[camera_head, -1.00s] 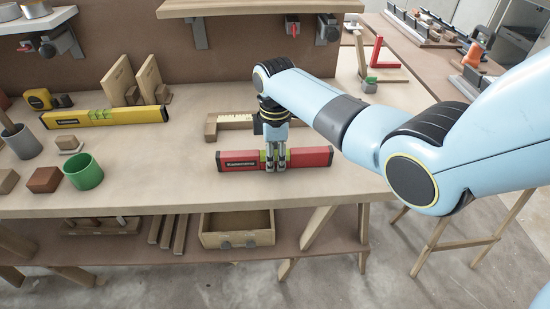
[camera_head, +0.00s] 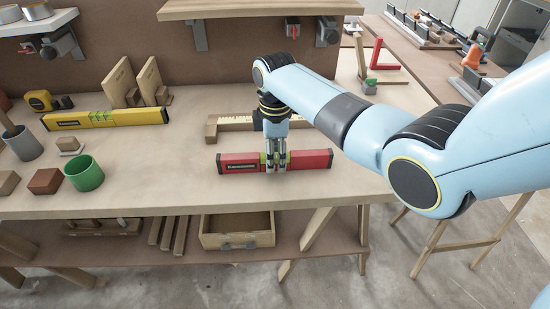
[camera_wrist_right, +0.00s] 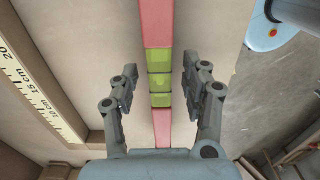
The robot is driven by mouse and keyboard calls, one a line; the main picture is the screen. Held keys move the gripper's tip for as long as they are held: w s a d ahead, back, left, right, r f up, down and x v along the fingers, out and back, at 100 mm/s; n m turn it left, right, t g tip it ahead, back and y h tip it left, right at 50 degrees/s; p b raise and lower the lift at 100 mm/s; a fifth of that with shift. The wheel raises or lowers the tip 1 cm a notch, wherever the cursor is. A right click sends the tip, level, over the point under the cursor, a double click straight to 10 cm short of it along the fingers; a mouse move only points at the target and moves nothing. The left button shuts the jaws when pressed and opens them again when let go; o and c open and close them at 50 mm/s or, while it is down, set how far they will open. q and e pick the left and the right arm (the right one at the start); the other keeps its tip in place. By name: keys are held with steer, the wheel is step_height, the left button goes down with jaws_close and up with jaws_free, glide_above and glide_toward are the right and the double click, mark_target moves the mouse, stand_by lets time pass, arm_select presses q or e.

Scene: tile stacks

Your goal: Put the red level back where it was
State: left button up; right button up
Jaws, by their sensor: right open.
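The red level (camera_head: 308,160) lies on the front part of the workbench, long side running left to right. Its black label is left of its middle. My right gripper (camera_head: 275,167) points down at the middle of the level. In the right wrist view the level (camera_wrist_right: 158,30) runs between the two fingers, with its green vial section (camera_wrist_right: 160,78) between them. The right gripper (camera_wrist_right: 158,82) is open, with a gap on each side of the level. My left gripper is not in view.
A wooden piece with a ruler scale (camera_head: 236,121) lies just behind the level. A yellow level (camera_head: 140,117), a green cup (camera_head: 84,174) and a brown block (camera_head: 45,181) are on the left. The bench's front edge is close before the level.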

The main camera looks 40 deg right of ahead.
mark_target(276, 155)
step_height(276, 155, up, 10)
steer(key=shift+r+p, duration=0.2)
steer(key=shift+p, duration=0.25)
steer(key=shift+s+f, duration=0.1)
